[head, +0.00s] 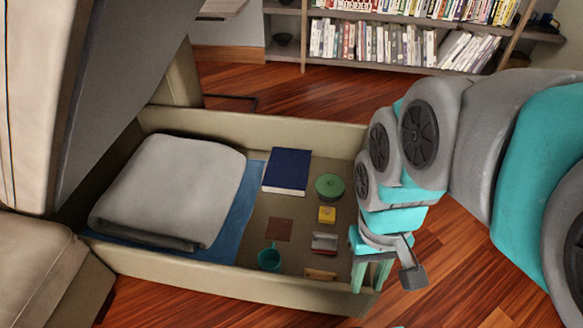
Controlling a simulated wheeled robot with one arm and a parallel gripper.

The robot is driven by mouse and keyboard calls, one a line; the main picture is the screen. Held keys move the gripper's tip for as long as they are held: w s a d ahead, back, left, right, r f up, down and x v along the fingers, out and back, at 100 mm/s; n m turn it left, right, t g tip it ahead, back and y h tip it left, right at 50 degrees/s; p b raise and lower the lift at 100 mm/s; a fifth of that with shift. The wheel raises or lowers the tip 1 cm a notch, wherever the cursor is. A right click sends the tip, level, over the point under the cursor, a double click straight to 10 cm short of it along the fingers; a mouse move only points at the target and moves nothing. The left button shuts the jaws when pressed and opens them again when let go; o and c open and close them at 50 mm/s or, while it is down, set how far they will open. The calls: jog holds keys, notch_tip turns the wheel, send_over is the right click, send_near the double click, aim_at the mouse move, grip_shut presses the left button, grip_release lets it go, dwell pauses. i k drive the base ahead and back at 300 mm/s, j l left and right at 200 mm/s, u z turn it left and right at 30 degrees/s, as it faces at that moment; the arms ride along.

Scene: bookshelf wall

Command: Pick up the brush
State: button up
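A small flat tan, wood-coloured piece (320,274), which looks like the brush, lies at the near edge of the open storage box, close to its front wall. It is small in the picture and its bristles cannot be made out. My gripper (371,274) points down over the box's right end, to the right of the tan piece and apart from it. Its two teal fingers look spread with nothing between them.
The box (190,283) also holds a grey folded blanket (170,185), blue book (288,170), green round tin (330,186), yellow box (327,215), red-and-grey item (324,243), brown square (279,229) and teal mug (269,258). A raised panel (125,85) stands at left; a bookshelf (400,66) behind.

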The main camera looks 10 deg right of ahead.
aim_at(308, 272)
jog(key=u, duration=2.15)
jog(key=z, duration=2.25)
jog(key=j+z, duration=0.15)
jog(key=z, duration=0.25)
jog(key=k+j+z, duration=0.1)
jog(key=z, duration=0.25)
jog(key=k+j+z, duration=0.1)
jog(key=z, duration=0.3)
jog(key=k+j+z, duration=0.1)
jog(key=z, duration=0.25)
jog(key=k+j, duration=0.2)
jog(key=k, duration=0.15)
jog(key=k+j, duration=0.25)
jog(key=k, duration=0.15)
